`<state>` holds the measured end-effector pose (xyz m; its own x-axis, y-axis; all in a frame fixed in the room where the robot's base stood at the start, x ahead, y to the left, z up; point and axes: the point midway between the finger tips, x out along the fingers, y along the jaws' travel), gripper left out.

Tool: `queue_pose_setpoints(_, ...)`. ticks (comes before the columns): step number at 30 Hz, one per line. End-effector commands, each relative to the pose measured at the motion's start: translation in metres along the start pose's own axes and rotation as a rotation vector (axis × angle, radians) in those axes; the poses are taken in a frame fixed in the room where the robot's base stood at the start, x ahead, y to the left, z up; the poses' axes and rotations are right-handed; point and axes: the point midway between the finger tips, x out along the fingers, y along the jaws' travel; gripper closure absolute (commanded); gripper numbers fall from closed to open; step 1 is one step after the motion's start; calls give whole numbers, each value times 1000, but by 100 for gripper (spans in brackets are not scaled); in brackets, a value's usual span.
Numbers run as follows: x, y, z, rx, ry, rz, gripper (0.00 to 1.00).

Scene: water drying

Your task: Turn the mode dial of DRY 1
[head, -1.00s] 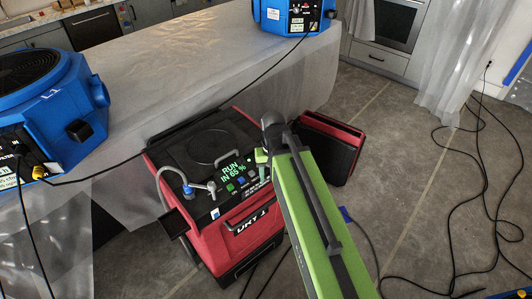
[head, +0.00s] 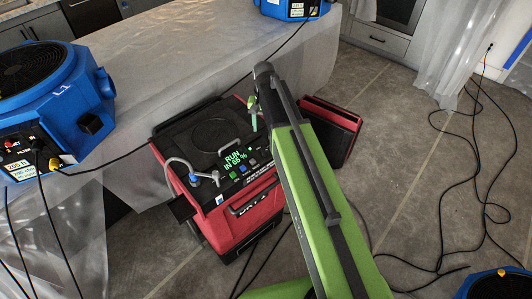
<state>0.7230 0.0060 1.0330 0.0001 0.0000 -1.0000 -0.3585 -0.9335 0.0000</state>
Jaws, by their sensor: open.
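DRY 1 (head: 262,210) is a red and black dehumidifier on the concrete floor, with a sloped black panel. Its green display (head: 237,158) reads "RUN IN 65 %", with several small coloured buttons below it. I cannot make out the mode dial; it may be too small or behind my arm.
A blue air mover (head: 62,100) labelled L1 is at left, another blue unit (head: 292,8) on the plastic-covered counter (head: 190,60). A second red and black box (head: 331,130) stands right of DRY 1. Black cables (head: 485,165) lie across the floor at right.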

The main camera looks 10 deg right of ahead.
Motion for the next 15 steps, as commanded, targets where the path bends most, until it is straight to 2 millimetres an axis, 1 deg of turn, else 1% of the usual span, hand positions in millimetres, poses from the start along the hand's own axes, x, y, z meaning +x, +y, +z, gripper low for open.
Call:
queue_pose_setpoints(1,23,0,0,0,0,0,48)
queue_pose_setpoints(12,101,1,0,0,0,0,48)
queue_pose_setpoints(15,118,1,0,1,0,0,48)
